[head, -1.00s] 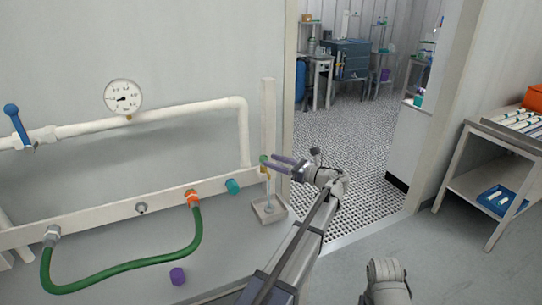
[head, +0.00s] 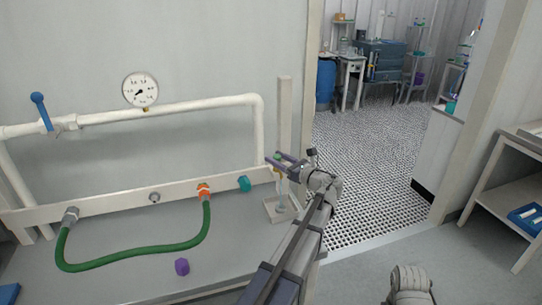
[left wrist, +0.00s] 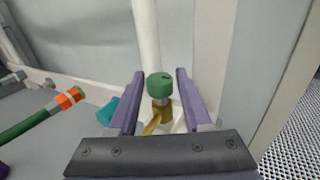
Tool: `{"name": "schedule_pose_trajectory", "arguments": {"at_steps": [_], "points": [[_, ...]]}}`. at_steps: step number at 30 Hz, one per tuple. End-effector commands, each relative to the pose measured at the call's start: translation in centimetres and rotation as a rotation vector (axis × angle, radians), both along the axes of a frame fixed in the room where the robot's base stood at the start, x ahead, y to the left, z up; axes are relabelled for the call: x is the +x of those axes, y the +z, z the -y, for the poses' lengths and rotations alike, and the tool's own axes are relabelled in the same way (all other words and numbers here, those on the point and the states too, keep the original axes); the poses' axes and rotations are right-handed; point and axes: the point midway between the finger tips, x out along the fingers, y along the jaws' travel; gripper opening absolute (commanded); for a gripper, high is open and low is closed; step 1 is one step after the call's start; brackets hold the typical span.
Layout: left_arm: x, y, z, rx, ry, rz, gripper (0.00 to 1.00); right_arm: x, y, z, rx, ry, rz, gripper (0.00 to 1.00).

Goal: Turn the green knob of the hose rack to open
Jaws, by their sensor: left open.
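The green knob (left wrist: 160,84) is a short cylinder with a pale line on its top, above a brass fitting (left wrist: 158,118) in the left wrist view. In the head view the knob (head: 278,157) is small, by the right end of the hose rack's rail (head: 110,203). My left gripper (left wrist: 158,82) is open, with one purple finger on each side of the knob and a visible gap to both. It also shows in the head view (head: 277,160). My right gripper is not in view.
A white post (head: 284,110) stands just behind the knob, above a small tray (head: 272,211). A teal cap (head: 244,184), an orange coupling (head: 203,190) and a green hose (head: 140,262) are to the left. A purple piece (head: 182,267) lies on the bench.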

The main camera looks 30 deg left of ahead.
Motion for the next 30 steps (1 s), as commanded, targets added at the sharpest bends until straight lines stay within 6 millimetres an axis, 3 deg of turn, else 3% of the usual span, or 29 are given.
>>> {"name": "schedule_pose_trajectory", "arguments": {"at_steps": [6,18,30], "points": [[0.6,0.0,-2.5,0.000,0.002,0.000,0.49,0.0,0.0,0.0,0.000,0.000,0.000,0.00],[0.7,0.0,-3.0,0.000,-0.001,0.000,0.49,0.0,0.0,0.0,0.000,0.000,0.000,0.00],[0.7,0.0,-3.0,0.000,0.000,0.000,0.04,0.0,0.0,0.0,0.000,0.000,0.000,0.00]]}}
